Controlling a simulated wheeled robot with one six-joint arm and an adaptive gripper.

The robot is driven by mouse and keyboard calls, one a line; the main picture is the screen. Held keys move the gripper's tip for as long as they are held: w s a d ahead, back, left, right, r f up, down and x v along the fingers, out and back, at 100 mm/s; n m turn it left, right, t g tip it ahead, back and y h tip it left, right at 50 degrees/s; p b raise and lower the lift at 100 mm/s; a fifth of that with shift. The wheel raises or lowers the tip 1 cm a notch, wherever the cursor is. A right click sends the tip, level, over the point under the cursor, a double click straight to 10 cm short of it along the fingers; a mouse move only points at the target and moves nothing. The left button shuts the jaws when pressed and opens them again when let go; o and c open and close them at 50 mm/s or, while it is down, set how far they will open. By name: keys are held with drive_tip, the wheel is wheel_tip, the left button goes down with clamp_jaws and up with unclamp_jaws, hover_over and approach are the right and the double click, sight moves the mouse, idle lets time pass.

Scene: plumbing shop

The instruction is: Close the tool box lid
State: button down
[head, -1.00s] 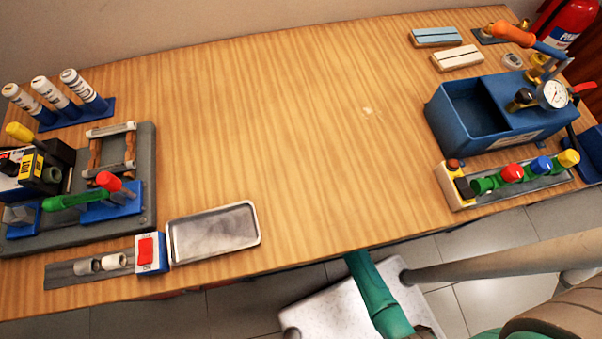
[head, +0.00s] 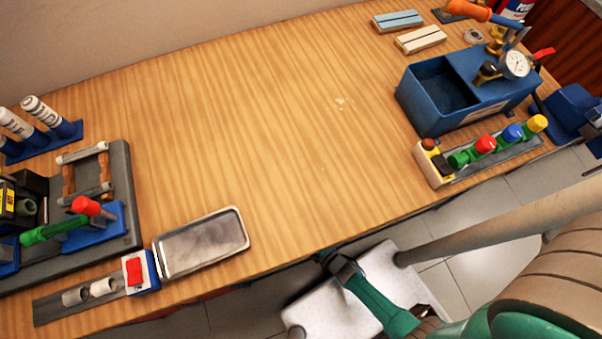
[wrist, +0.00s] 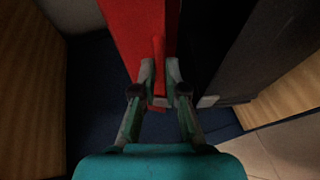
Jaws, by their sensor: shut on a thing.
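My gripper (wrist: 159,88) shows in the wrist view with its two fingers closed on a narrow upright red tab (wrist: 158,62). The tab stands in front of a larger red panel (wrist: 126,35), which looks like part of the tool box. I cannot tell from this view whether that part is the lid or how far open it is. In the head view, my gripper (head: 338,264) is low, just off the table's front edge, with its tips partly hidden by the edge. No tool box can be made out in the head view.
In the wrist view, a dark block (wrist: 232,50) stands close to the right of the fingers. The wooden table (head: 270,120) above has a clear middle. A metal tray (head: 203,243) lies near its front edge, and a blue test unit (head: 425,118) stands at the right.

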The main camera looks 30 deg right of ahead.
drive_tip(key=shift+s+a+f, duration=0.1)
drive_tip(key=shift+s+f, duration=0.15)
drive_tip(key=shift+f, duration=0.45)
drive_tip(key=shift+s+a+f, duration=0.1)
drive_tip(key=shift+s+f, duration=0.2)
drive_tip(key=shift+f, duration=0.45)
drive_tip(key=shift+s+f, duration=0.25)
drive_tip(key=shift+f, duration=0.45)
drive_tip(key=c, duration=1.2)
unclamp_jaws()
drive_tip(key=shift+r, duration=4.95)
